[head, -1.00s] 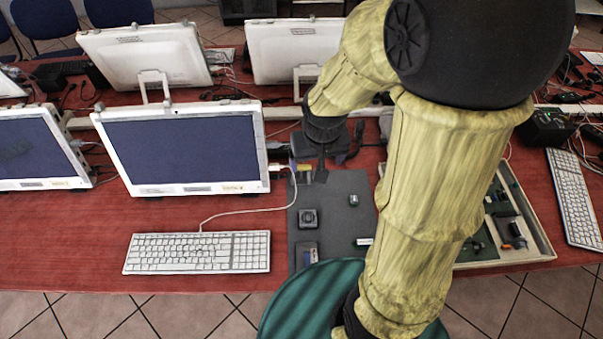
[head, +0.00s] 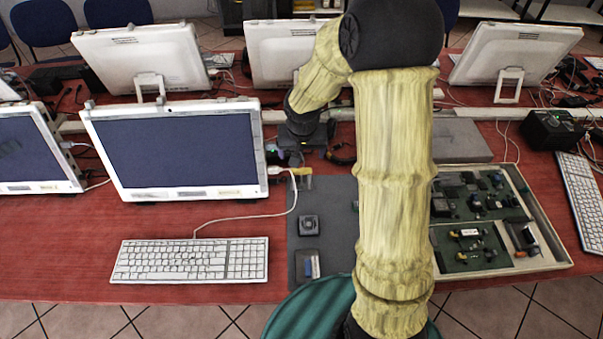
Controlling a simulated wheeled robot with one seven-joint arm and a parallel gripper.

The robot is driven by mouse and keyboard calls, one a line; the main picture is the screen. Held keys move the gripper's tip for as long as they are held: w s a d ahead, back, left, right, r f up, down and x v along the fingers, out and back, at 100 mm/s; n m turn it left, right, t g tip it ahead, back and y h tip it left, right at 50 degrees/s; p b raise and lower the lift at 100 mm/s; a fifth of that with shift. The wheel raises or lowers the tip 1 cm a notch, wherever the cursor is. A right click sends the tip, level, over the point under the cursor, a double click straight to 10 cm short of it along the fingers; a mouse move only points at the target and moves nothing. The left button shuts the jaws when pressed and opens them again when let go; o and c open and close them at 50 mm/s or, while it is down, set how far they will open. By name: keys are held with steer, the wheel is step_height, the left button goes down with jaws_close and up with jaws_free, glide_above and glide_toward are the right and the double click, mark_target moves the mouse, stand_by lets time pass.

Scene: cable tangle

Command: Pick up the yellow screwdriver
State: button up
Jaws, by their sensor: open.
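A small yellow item (head: 302,171), likely the screwdriver, lies at the far left corner of the dark grey mat (head: 327,227). It is too small for me to make out its shape clearly. My gripper (head: 297,157) is just beyond it, close to the back of the table, pointing down. Its jaws are open and hard to make out against the dark things behind, and I see nothing held in them. I cannot tell the exact gap between the gripper and the yellow item. My arm hides the right part of the mat.
A monitor (head: 180,150) stands close on the left, with a white keyboard (head: 190,260) before it. A tray of circuit boards (head: 548,232) lies right of my arm. A grey box (head: 458,140) and a black box (head: 550,130) stand behind.

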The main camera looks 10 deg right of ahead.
mark_target(301, 170)
steer(key=x, duration=0.8)
steer(key=shift+f, duration=0.25)
steer(key=shift+a+f, duration=0.15)
steer(key=shift+w+f, duration=0.1)
steer(key=shift+f, duration=0.25)
steer(key=x, duration=0.4)
steer(key=shift+w+d+f, duration=0.15)
steer(key=shift+w+d, duration=0.1)
steer(key=shift+d, duration=0.05)
